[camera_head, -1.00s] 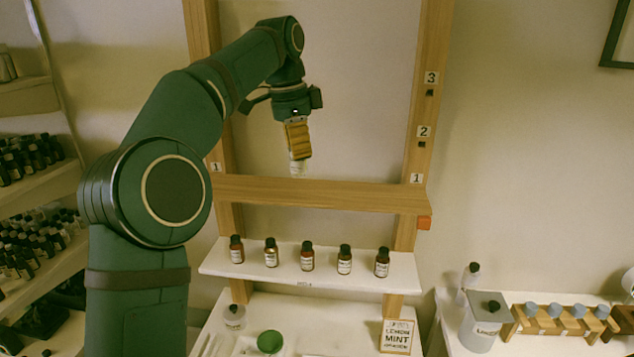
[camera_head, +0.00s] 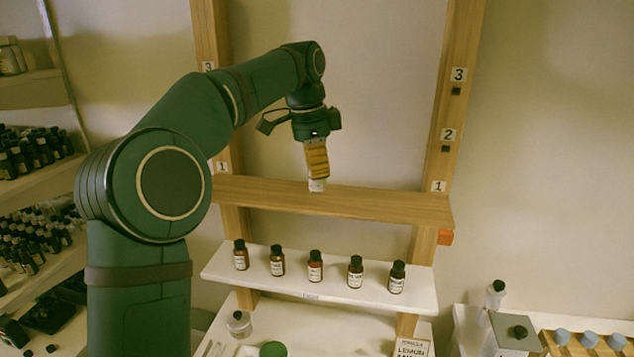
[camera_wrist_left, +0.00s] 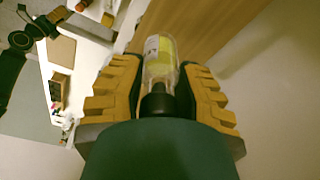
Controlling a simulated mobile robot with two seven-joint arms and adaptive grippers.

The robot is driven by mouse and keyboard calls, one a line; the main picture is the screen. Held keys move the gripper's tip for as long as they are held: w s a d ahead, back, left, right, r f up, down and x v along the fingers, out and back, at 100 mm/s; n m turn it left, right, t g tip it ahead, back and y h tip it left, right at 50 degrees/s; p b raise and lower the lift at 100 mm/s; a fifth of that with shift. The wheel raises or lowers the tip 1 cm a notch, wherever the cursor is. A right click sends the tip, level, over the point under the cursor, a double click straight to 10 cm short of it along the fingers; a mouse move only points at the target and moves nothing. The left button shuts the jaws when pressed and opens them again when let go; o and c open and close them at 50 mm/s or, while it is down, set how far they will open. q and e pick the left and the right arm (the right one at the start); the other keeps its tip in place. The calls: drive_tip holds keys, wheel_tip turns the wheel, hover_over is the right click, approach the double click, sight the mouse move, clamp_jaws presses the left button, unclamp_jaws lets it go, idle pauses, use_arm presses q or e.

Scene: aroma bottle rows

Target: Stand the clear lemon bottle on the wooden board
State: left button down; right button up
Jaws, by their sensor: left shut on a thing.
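My left gripper (camera_head: 317,160) is shut on the clear lemon bottle (camera_head: 316,186). Only the bottle's lower part with a pale label shows below the yellow fingers in the head view. In the left wrist view the clear bottle (camera_wrist_left: 161,58), with a yellowish label and a dark cap, lies between both fingers. The wooden board (camera_head: 390,205) spans the two posts at the marks "1". The bottle is upright and overlaps the board's top surface in the head view; I cannot tell whether it touches. My right gripper is not in view.
A white shelf (camera_head: 225,272) below the board carries several brown bottles in a row, such as one (camera_head: 397,277) at its right end. Wooden posts (camera_head: 447,120) flank the board. The board's top looks otherwise clear. A card (camera_head: 412,348) stands lower down.

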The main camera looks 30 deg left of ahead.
use_arm(q)
drive_tip(key=shift+f, duration=1.45)
drive_tip(key=shift+s+f, duration=0.1)
drive_tip(key=c, duration=0.7)
unclamp_jaws()
drive_tip(key=r+p, duration=0.1)
drive_tip(key=r, duration=0.6)
drive_tip(key=a+r+p, duration=0.1)
drive_tip(key=r, duration=0.2)
drive_tip(key=shift+s+r+p, duration=0.2)
drive_tip(key=shift+s+p, duration=0.1)
drive_tip(key=shift+s, duration=0.1)
drive_tip(key=shift+a+r, duration=0.1)
drive_tip(key=shift+r, duration=0.1)
drive_tip(key=shift+s+a+r, duration=0.1)
drive_tip(key=shift+r, duration=0.55)
